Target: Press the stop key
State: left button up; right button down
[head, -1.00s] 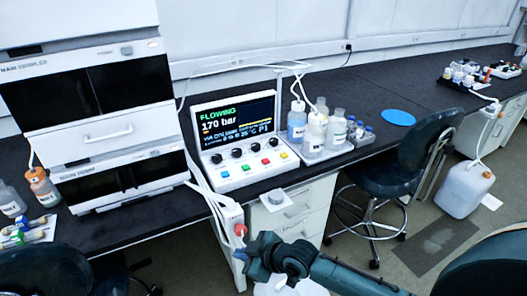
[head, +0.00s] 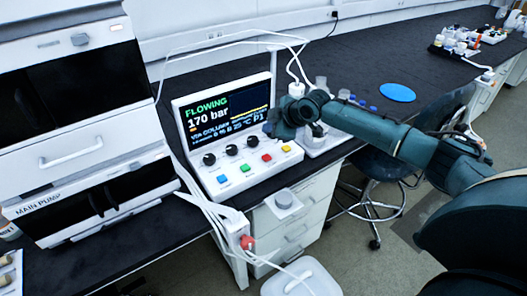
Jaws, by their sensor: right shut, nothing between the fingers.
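The white control unit (head: 205,168) stands on the black bench, and its screen (head: 222,112) reads "FLOWING" and "170 bar". Along its sloped front are a blue key (head: 222,179), a green key (head: 245,168), a red key (head: 266,157) and a yellow key (head: 286,148), below a row of black knobs. No label for stop is readable. My right gripper (head: 272,131) is shut and empty, above the right end of the panel, near the screen's lower right corner. It appears apart from the keys and hides the rightmost knob. My left gripper is out of view.
Bottles in a white tray (head: 318,150) stand just right of the unit, partly behind my right arm. The stacked pump modules (head: 75,150) stand at left. A white box with a red button (head: 247,242) hangs at the bench front. A blue disc (head: 397,92) lies farther right.

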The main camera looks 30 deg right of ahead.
aim_at(269, 158)
jog(key=shift+d+r, duration=0.15)
